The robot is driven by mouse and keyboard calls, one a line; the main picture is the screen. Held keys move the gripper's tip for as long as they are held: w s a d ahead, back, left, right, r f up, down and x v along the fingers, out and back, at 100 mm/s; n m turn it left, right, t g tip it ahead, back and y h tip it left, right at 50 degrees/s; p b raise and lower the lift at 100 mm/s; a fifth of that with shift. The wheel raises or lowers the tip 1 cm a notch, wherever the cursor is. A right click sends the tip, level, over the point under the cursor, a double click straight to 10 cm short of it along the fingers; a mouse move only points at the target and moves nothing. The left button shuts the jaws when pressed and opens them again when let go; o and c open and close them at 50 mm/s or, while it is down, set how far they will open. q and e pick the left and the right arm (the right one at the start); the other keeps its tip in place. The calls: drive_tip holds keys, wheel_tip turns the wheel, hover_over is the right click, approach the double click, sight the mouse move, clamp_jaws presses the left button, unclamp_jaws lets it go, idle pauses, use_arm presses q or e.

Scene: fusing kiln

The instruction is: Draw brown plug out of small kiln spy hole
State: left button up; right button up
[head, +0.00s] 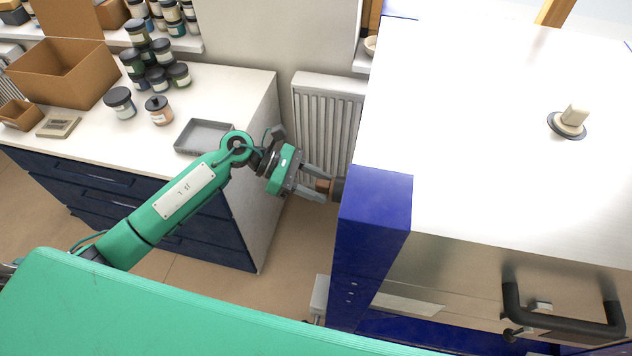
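The kiln (376,222) is a large box on the right, with blue corner panels, a pale top and a steel front. The brown plug (323,186) is at its left side, next to a dark round piece (338,190) by the blue panel. The spy hole itself is hidden. My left gripper (320,187) reaches in from the left, with one finger on each side of the plug. The plug fills the gap between the fingers, and they look shut on it. My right gripper is not in view.
A cream plug (571,120) sits on the kiln top. A black handle (562,322) is on the kiln front. A counter (250,95) at left holds a grey tray (203,137), jars and cardboard boxes. A white radiator (322,125) stands behind my gripper.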

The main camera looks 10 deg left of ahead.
use_arm(q)
drive_tip(key=shift+o, duration=1.4)
drive_tip(key=shift+c, duration=1.4)
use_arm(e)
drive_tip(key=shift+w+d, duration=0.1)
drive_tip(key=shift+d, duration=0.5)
use_arm(q)
drive_tip(key=shift+a, duration=0.1)
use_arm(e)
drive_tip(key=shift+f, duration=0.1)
use_arm(q)
drive_tip(key=shift+a+b, duration=0.15)
drive_tip(key=shift+b, duration=0.15)
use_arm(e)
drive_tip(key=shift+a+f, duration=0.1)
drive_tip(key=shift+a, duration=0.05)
use_arm(q)
drive_tip(key=shift+a, duration=0.25)
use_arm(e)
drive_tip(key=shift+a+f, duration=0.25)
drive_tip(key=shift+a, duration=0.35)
use_arm(q)
drive_tip(key=shift+a+b, duration=0.1)
drive_tip(key=shift+b, duration=0.2)
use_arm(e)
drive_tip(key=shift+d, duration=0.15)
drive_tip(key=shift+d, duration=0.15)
